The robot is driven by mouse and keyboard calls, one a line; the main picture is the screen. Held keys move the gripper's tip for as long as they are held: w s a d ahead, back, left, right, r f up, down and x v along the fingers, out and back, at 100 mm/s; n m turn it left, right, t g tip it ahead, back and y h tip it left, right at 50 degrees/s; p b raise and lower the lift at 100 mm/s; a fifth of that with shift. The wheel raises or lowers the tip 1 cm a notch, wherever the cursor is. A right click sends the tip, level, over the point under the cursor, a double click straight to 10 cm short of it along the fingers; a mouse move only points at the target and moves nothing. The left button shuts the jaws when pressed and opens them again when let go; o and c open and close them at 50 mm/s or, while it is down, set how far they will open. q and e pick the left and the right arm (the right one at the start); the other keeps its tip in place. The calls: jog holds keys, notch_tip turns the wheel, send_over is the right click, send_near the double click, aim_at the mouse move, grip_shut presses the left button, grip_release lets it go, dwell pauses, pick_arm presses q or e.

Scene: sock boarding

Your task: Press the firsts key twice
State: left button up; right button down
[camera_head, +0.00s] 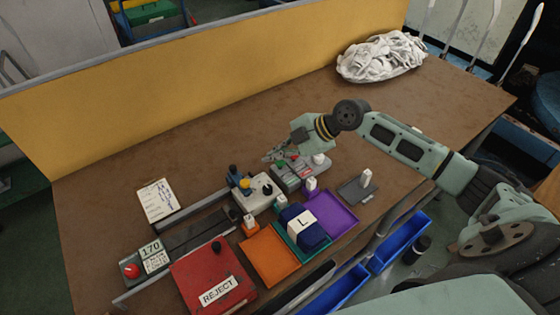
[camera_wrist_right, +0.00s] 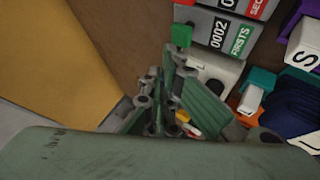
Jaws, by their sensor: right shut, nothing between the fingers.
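The counter box (camera_head: 291,180) is grey and stands on the brown table, with a green key (camera_head: 281,164) and a red key beside it. In the right wrist view the green key (camera_wrist_right: 181,36) is next to the display reading 0002 and the green FIRSTS label (camera_wrist_right: 240,38). Part of a red label starting "SEC" shows above it. My right gripper (camera_head: 268,157) is shut and empty, just left of the green key. In the wrist view its fingertips (camera_wrist_right: 163,78) look apart from the key, though the height gap is hard to judge. My left gripper is out of view.
A white device with a black knob (camera_head: 267,190) stands in front of the counter. A yellow panel (camera_head: 200,90) borders the back.

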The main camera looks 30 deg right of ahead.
jog(key=shift+r+p, duration=1.65)
jog(key=shift+r, duration=0.85)
